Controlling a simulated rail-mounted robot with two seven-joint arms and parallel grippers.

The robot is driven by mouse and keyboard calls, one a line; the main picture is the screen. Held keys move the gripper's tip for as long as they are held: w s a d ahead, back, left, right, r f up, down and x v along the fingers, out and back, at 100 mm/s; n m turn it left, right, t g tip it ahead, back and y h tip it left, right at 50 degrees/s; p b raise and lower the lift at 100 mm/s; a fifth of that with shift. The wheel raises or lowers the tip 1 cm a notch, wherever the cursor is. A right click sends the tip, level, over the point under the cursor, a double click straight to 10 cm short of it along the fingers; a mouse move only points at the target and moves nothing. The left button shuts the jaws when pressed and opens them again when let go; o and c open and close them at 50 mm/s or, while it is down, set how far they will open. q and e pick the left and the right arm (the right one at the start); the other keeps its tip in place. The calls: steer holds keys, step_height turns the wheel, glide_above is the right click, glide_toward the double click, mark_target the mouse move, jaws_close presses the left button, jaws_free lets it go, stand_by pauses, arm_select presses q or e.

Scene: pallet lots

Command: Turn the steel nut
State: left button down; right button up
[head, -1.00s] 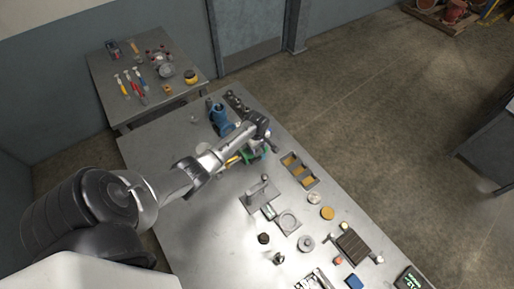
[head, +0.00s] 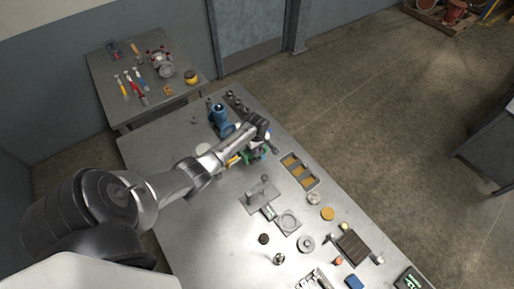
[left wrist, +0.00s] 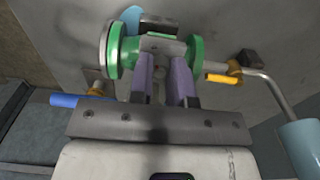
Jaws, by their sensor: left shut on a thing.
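In the left wrist view a green-flanged fitting (left wrist: 196,50) with a grey steel middle stands just ahead of my left gripper (left wrist: 163,62). The two purple-padded fingers reach up to the grey steel part (left wrist: 160,46) between the green flanges and are shut on it. I take this part to be the steel nut; its outline is partly hidden by the fingers. In the head view my left gripper (head: 258,148) is at the green fitting (head: 252,156) on the long table, and the wrist covers most of it. My right gripper is not in view.
A blue device (head: 218,116) stands close behind the fitting on the long table (head: 190,240). A tray with yellow compartments (head: 299,171) lies to the right. A grey plate with an upright post (head: 262,195) is nearer. A side table (head: 110,95) holds tools.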

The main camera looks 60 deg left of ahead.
arm_select(q)
steer(key=shift+r+m+p, duration=0.1)
steer(key=shift+m+p, duration=1)
steer(key=shift+m, duration=0.3)
steer(key=m+p, duration=0.1)
steer(key=m, duration=0.1)
steer(key=shift+m, duration=0.4)
steer(key=shift+m+p, duration=0.35)
steer(key=shift+m, duration=0.55)
steer(key=c, duration=1.1)
jaws_free()
steer(key=shift+o, duration=0.2)
